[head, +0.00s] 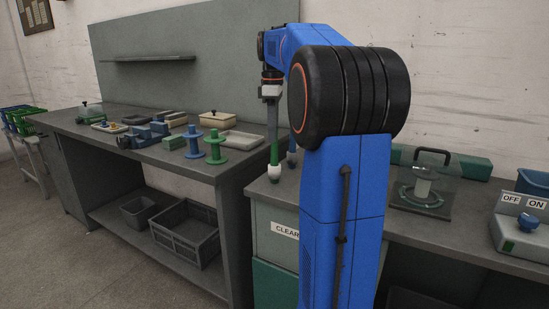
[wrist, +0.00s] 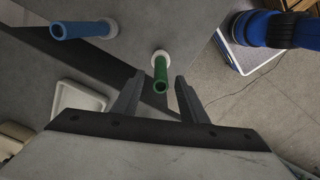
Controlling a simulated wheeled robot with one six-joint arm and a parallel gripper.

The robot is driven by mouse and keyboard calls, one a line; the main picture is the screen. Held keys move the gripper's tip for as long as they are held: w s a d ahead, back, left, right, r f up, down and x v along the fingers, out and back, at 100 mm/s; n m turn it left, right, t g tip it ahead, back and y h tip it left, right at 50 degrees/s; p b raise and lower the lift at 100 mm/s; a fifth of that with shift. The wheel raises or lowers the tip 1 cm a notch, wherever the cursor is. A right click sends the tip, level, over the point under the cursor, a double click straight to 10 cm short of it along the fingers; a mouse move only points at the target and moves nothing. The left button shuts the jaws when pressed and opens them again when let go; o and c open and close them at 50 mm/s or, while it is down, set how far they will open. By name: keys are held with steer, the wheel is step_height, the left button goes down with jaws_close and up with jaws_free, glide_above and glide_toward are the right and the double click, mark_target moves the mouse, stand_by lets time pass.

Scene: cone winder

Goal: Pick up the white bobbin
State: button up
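In the wrist view the white piece (wrist: 160,55) is partly hidden behind the green rod (wrist: 161,75). My gripper (head: 272,138) points down just above the green rod. In the wrist view my gripper (wrist: 161,80) is open, with the rod in line with the gap between its fingers and no finger visibly touching it. A blue rod (wrist: 75,30) with a similar white piece (wrist: 106,27) stands to the left.
A blue spool (head: 193,142) and a green spool (head: 215,147) stand on the left table, among trays and tools. A clear-covered unit (head: 423,190) and an OFF/ON switch box (head: 524,228) stand on the right bench. A pale tray (wrist: 78,101) lies at left in the wrist view.

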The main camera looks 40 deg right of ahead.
mark_target(274, 155)
steer(key=shift+f, duration=2.85)
jaws_close()
